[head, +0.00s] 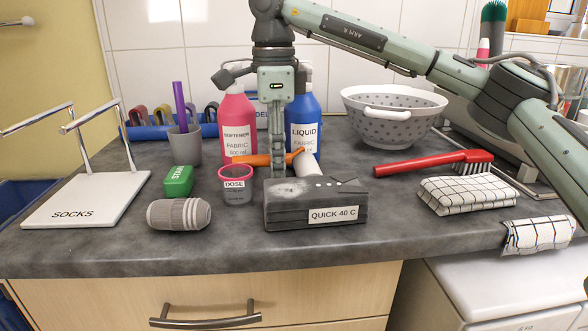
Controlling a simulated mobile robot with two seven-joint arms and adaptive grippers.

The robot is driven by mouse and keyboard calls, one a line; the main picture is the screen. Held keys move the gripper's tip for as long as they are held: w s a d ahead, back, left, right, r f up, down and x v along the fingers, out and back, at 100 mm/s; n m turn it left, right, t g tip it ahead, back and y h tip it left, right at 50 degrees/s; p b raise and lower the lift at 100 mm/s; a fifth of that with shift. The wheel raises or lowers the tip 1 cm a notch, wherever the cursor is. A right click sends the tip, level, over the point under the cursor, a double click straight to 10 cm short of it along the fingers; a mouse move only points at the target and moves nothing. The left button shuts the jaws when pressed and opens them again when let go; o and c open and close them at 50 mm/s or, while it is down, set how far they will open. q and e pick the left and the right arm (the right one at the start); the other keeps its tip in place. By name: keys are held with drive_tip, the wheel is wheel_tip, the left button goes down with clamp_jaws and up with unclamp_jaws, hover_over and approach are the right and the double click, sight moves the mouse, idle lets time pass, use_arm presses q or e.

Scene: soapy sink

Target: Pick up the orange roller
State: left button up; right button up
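The orange roller (250,160) lies on the dark countertop, its orange handle pointing left and its pale roller head (307,166) at the right. My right gripper (278,172) points straight down at the roller's handle, and its finger crosses in front of the handle's middle. The gripper is seen edge-on and its tips are partly hidden behind the dark grey box, so whether it is open or shut on the handle does not show. My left gripper is not in view.
The dark box labelled QUICK 40 C (285,215) stands just in front. A dose cup (236,187), pink bottle (237,118) and blue bottle (303,112) stand close around. A colander (394,122) and red brush (425,165) are at right; a socks board (95,195) is at left.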

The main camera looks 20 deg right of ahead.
clamp_jaws()
drive_tip(key=shift+r, duration=0.15)
drive_tip(key=shift+r, duration=0.65)
wheel_tip(320, 180, up, 3)
drive_tip(key=shift+f, duration=0.15)
drive_tip(key=s+a+r, duration=0.1)
drive_tip(key=a+r, duration=0.5)
drive_tip(key=a, duration=0.5)
drive_tip(key=shift+s+a+r, duration=0.3)
drive_tip(key=shift+s+r, duration=0.05)
drive_tip(key=shift+r, duration=0.05)
